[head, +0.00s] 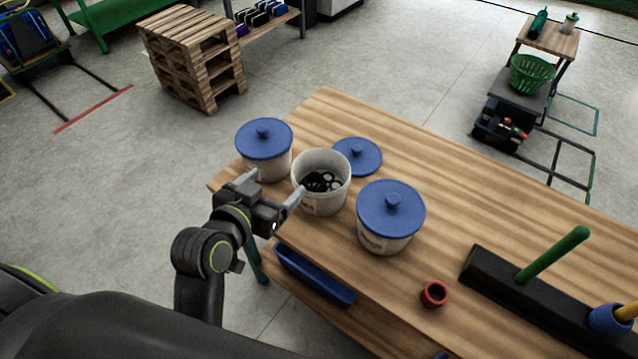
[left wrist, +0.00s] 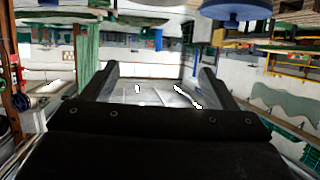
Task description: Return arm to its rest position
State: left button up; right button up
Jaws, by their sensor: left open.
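My left gripper (head: 272,190) is open and empty in the head view. It is at the left edge of the wooden table (head: 450,185), in front of the open white pot (head: 321,203) that holds dark rings. One fingertip appears close to that pot's near side; I cannot tell whether it touches. In the left wrist view the two fingers of my left gripper (left wrist: 153,80) stand apart with nothing between them. My left arm reaches in from the lower left of the head view. My right gripper is not in view.
Two pots with blue lids, one at the left (head: 264,140) and one at the right (head: 390,212), flank the open pot. A loose blue lid (head: 357,156) lies behind it. A red ring-shaped cup (head: 434,294) and a dark block (head: 530,300) with a green rod stand right.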

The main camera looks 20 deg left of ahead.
pick_arm(q)
jog(key=shift+s, duration=0.15)
dwell(0.3)
jog(key=s+a+f+n+g+y, duration=0.1)
jog(key=s+a+f+g+y, duration=0.1)
jog(key=s+a+f+g, duration=0.6)
jog(key=s+a+f+n+g+y, duration=0.1)
jog(key=s+a+f+g+y, duration=0.1)
jog(key=s+f, duration=0.65)
notch_tip(320, 180, down, 23)
jog(key=s+a+g, duration=0.1)
jog(key=s+a, duration=0.1)
jog(key=s, duration=0.1)
jog(key=s+d+f+g, duration=0.1)
jog(key=s+f, duration=1.3)
jog(key=f, duration=0.1)
jog(key=shift+s+d+f+g+h, duration=0.2)
jog(key=shift+s+d+g+h, duration=0.1)
jog(key=shift+s+h, duration=0.1)
